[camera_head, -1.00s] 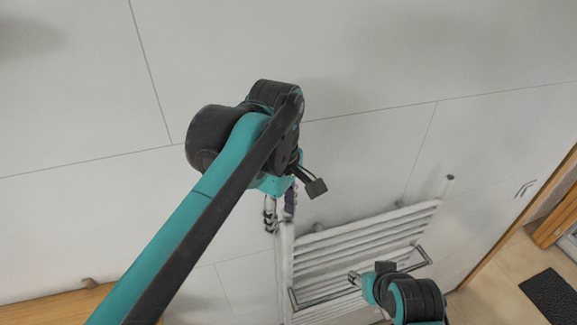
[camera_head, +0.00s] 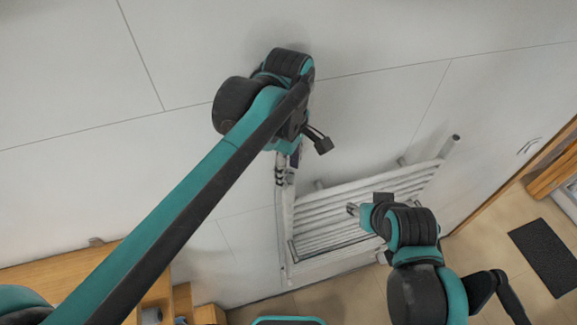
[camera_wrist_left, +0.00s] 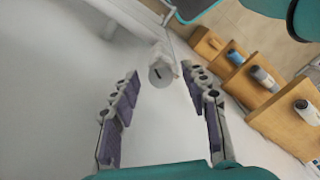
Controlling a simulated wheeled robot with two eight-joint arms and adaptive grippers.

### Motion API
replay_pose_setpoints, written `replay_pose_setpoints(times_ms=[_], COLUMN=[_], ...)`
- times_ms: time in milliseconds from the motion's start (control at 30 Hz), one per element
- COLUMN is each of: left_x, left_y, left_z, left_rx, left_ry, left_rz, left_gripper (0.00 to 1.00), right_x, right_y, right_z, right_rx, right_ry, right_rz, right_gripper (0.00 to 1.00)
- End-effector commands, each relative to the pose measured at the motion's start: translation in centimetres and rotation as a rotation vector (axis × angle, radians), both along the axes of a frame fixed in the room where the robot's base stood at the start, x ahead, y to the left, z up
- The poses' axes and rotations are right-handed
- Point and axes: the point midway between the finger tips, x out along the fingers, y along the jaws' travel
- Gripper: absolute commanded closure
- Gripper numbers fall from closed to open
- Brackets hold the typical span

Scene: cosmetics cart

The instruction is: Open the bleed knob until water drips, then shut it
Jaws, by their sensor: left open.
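The white ladder radiator (camera_head: 330,221) is on the pale wall, below my left gripper in the head view. In the left wrist view, a pale round knob-like end (camera_wrist_left: 161,76) with a dark slot shows at the end of a white upright tube. My left gripper (camera_head: 286,170) is open. Its purple-padded fingers stand on either side of the knob in the left wrist view (camera_wrist_left: 162,84), apart from it. The knob is hidden in the head view. My right gripper (camera_head: 354,209) is in front of the radiator bars; its finger gap is too small to judge. No water shows.
A wooden shelf (camera_wrist_left: 282,122) with several small containers stands to the right in the left wrist view. In the head view, wooden furniture (camera_head: 95,262) is at lower left and a dark mat (camera_head: 545,257) lies on the floor at right.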

Motion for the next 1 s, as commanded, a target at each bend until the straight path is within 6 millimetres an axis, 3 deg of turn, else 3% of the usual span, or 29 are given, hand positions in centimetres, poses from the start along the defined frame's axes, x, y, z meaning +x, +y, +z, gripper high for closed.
replay_pose_setpoints(times_ms=[300,467,500,1000], left_x=[0.00,-0.01,0.00,0.00], left_y=[0.00,0.00,0.00,-0.01], left_z=[-0.40,-0.38,-0.38,-0.38], left_rx=[0.000,0.000,0.000,0.000], left_ry=[0.000,0.000,0.000,0.000], left_rz=[0.000,0.000,0.000,-0.100], left_gripper=[0.54,0.96,1.00,1.00], right_x=[-0.01,-0.01,-0.01,-0.01], right_y=[0.00,0.00,0.00,0.00], right_z=[0.04,0.04,0.04,-0.26], right_rx=[0.000,0.000,0.000,0.000], right_ry=[0.000,0.000,0.000,0.000], right_rz=[0.000,0.000,0.000,0.000], right_gripper=[0.54,0.54,0.54,0.54])
